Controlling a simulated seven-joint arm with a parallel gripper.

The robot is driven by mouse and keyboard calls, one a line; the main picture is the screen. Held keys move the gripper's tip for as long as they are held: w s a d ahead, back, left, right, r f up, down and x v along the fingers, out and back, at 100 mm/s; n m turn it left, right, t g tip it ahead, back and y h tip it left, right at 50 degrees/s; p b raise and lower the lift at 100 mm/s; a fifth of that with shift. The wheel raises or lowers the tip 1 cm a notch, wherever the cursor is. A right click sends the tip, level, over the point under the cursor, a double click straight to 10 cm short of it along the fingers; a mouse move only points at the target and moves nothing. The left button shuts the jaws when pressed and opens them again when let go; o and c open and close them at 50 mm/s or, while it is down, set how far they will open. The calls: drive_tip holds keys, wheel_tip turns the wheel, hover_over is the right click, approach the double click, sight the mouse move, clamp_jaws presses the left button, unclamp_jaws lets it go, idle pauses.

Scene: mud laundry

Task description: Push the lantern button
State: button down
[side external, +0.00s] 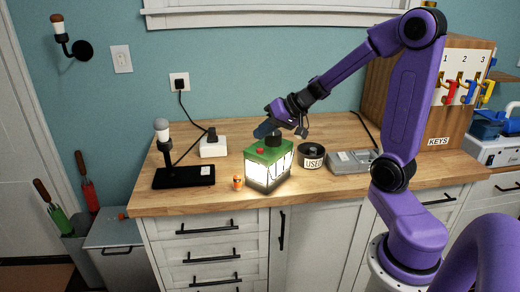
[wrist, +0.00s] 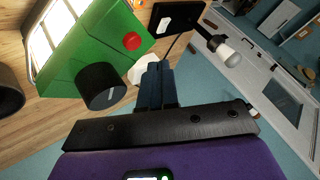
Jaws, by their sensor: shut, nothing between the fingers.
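The lantern (side external: 283,172) stands on the wooden counter with its side panels glowing. Its green top (side external: 254,155) carries a red button (side external: 260,150) and a black knob (side external: 273,140). In the wrist view the green top (wrist: 78,60), the red button (wrist: 131,41) and the black knob (wrist: 101,87) all show clear of my fingers. My gripper (side external: 259,132) is shut and empty, above the lantern's top near the knob. In the wrist view the closed fingertips (wrist: 155,68) lie to the right of the knob and below the button. No contact with the button shows.
A black stand with a bulb (side external: 183,177) is left on the counter (side external: 220,198), near a white plug box (side external: 213,148). A small orange item (side external: 237,183) sits near the front edge. Right of the lantern are a "USED" tin (side external: 311,156), a grey device (side external: 350,162) and a key cabinet (side external: 437,130).

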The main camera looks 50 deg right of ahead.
sight(263, 150)
drive_tip(key=shift+r, duration=2.4)
drive_tip(key=s+a+f+n+g+y, duration=0.1)
drive_tip(key=s+a+f+n+g, duration=0.2)
drive_tip(key=s+a, duration=0.35)
drive_tip(key=s+a+f+n+g+y, duration=0.1)
drive_tip(key=s+a+f+n+g, duration=0.15)
drive_tip(key=s+a+n, duration=0.4)
drive_tip(key=s+a+f+n+g+h, duration=0.1)
drive_tip(key=s+f+n+g+h, duration=0.2)
drive_tip(key=s+n, duration=0.5)
drive_tip(key=shift+s+a+h, duration=0.35)
drive_tip(key=shift+s+h, duration=0.55)
drive_tip(key=shift+s, duration=2.6)
